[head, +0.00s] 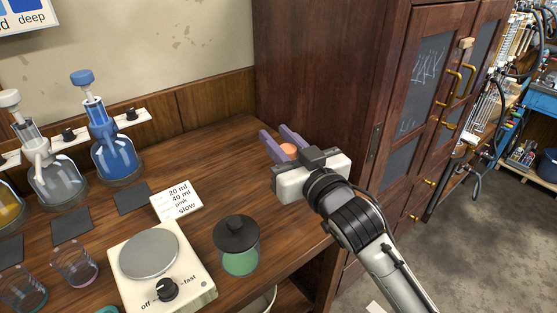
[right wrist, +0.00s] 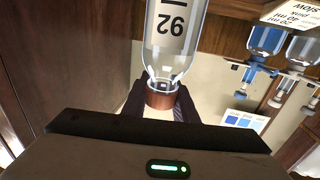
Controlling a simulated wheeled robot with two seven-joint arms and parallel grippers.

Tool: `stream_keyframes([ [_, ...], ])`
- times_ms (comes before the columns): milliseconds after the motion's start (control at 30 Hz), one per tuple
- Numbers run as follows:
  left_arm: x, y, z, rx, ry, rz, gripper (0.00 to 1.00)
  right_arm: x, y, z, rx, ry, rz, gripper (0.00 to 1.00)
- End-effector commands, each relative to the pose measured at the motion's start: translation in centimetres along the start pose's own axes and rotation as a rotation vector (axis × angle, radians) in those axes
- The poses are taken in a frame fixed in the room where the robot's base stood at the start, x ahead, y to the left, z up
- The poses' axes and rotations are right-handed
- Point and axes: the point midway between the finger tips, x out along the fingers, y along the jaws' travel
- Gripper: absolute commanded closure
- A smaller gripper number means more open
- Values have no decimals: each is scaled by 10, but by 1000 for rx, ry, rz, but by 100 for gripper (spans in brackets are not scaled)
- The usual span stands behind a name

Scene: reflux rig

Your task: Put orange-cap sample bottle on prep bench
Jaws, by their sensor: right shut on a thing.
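The orange-cap sample bottle shows in the head view only by its orange cap (head: 289,149), between the fingers of my right gripper (head: 274,132). In the right wrist view the clear bottle (right wrist: 172,40) bears a pale label reading 92, upside down in the picture. Its cap (right wrist: 160,97) sits between the dark fingers, which are shut on it. The gripper is over the back right part of the wooden bench (head: 215,125), beside the dark cabinet. I cannot tell whether the bottle's base touches the bench. My left gripper is not in view.
A white stirrer plate (head: 150,252), a black-lidded green jar (head: 238,247) and a white note card (head: 177,200) are on the bench. Dispenser bottles, one blue (head: 113,157), stand at left. The wooden cabinet (head: 325,80) rises close behind and right of the gripper. Bare bench lies left of it.

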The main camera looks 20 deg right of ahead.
Motion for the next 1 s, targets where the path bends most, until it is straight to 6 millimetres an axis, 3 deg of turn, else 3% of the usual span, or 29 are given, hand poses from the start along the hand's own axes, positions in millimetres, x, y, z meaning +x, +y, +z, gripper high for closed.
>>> stream_keyframes([
  [267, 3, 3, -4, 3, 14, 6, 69, 0, 0, 36, 1, 0, -1, 100],
  [667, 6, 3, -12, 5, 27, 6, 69, 0, 0, 41, 0, 3, -1, 100],
  [700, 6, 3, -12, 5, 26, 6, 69, 0, 0, 42, 0, 2, -1, 71],
  [800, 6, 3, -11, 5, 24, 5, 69, 0, 0, 41, 0, 2, -1, 56],
  [1000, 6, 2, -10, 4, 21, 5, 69, 0, 0, 41, 0, 2, -1, 56],
])
